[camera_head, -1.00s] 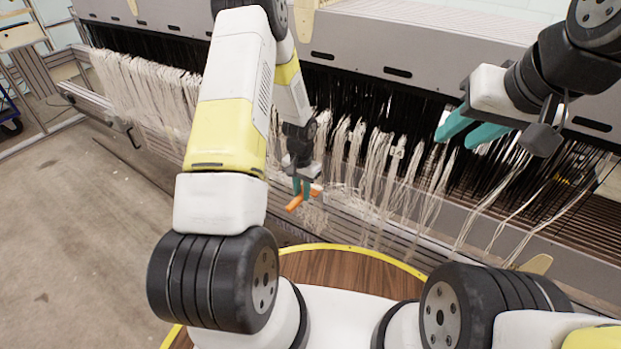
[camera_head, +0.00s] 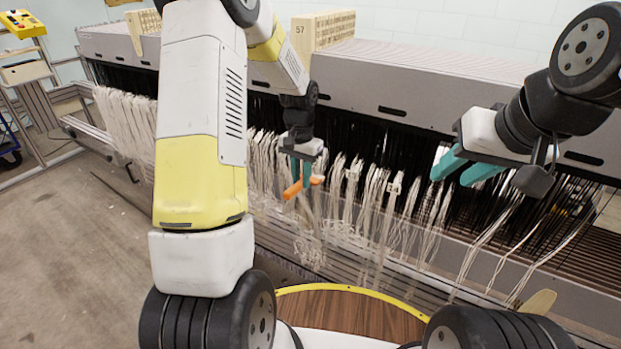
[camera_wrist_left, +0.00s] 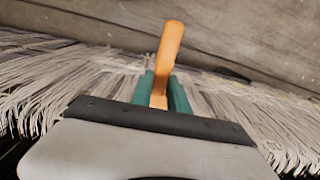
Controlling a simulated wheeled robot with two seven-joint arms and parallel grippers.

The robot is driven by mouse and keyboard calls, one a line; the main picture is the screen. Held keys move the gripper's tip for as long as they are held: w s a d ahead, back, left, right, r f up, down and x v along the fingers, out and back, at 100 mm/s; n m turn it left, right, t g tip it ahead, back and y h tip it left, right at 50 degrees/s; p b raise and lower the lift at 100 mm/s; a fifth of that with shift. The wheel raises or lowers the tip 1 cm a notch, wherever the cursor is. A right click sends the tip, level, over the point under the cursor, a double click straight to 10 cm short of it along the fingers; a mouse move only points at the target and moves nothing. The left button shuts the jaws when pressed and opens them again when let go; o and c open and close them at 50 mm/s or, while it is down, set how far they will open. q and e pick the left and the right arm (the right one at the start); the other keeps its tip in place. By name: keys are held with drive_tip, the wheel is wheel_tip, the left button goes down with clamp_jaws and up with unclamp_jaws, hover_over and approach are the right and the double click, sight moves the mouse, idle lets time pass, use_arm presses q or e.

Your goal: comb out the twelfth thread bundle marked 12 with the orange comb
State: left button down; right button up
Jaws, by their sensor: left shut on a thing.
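My left gripper (camera_head: 303,172) has teal fingers shut on the orange comb (camera_head: 292,190), in front of the hanging pale thread bundles. In the left wrist view the orange handle of the comb (camera_wrist_left: 169,50) stands up between the teal fingers (camera_wrist_left: 160,90), with threads on both sides. The comb's teeth are hidden. Pale thread bundles (camera_head: 350,190) hang in a row along the machine; small tags show on some, but I cannot read a 12. My right gripper (camera_head: 462,168) has two teal fingers apart, and it is empty near the bundles on the right.
The long grey machine beam (camera_head: 390,80) runs across the back above black threads. A beige block marked 57 (camera_head: 318,30) stands on top. A yellow-rimmed round wooden surface (camera_head: 350,312) lies in front. Bare floor (camera_head: 70,240) is free at the left.

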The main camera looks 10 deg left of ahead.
use_arm(q)
drive_tip(key=shift+r, duration=0.3)
drive_tip(key=shift+w+d, duration=0.2)
drive_tip(key=shift+w, duration=0.25)
idle(1.5)
wheel_tip(320, 180, down, 25)
drive_tip(key=shift+w+d, duration=0.15)
drive_tip(key=shift+w, duration=0.3)
idle(2.1)
